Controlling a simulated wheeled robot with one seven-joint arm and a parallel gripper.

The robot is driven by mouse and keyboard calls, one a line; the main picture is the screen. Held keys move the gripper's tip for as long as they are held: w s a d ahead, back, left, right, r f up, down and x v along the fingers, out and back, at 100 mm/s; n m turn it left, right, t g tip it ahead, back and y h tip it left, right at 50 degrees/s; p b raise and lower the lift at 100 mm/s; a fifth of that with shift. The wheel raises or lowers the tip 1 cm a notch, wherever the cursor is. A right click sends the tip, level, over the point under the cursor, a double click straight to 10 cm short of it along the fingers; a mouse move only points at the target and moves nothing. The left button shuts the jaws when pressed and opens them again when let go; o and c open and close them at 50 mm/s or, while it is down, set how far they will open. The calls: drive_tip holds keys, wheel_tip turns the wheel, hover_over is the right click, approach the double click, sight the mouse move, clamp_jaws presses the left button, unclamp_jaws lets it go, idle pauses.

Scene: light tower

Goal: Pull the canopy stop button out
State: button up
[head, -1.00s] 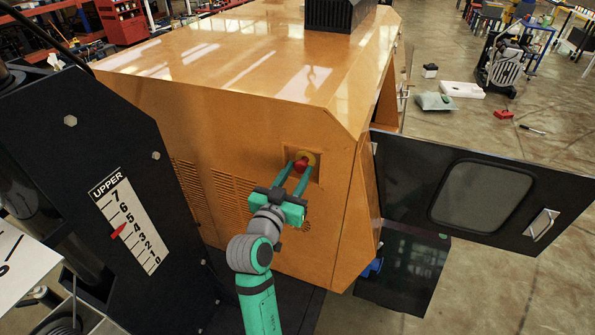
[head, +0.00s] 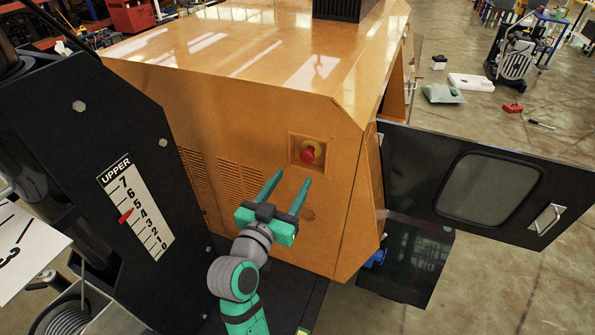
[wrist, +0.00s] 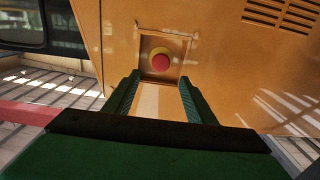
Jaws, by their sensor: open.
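The canopy stop button (head: 309,152) is a red mushroom knob on a yellow disc, set in a square recess of the orange canopy (head: 265,130). It also shows in the wrist view (wrist: 160,61), beyond the fingertips and between their lines. My gripper (head: 290,182) is open and empty, below and left of the button in the head view. Its two green fingers are apart from the button and point toward the panel. Both fingers also show in the wrist view (wrist: 160,88). I cannot tell from the knob's look whether it is pressed in or out.
An open black door (head: 470,185) with a window stands to the right of the canopy. A black mast plate with an UPPER scale (head: 137,206) and red pointer stands at the left. Vent slots (head: 240,185) lie left of my gripper. The space before the button is clear.

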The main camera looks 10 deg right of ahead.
drive_tip(key=shift+v, duration=1.3)
drive_tip(key=shift+w+a, duration=0.1)
drive_tip(key=shift+f, duration=0.1)
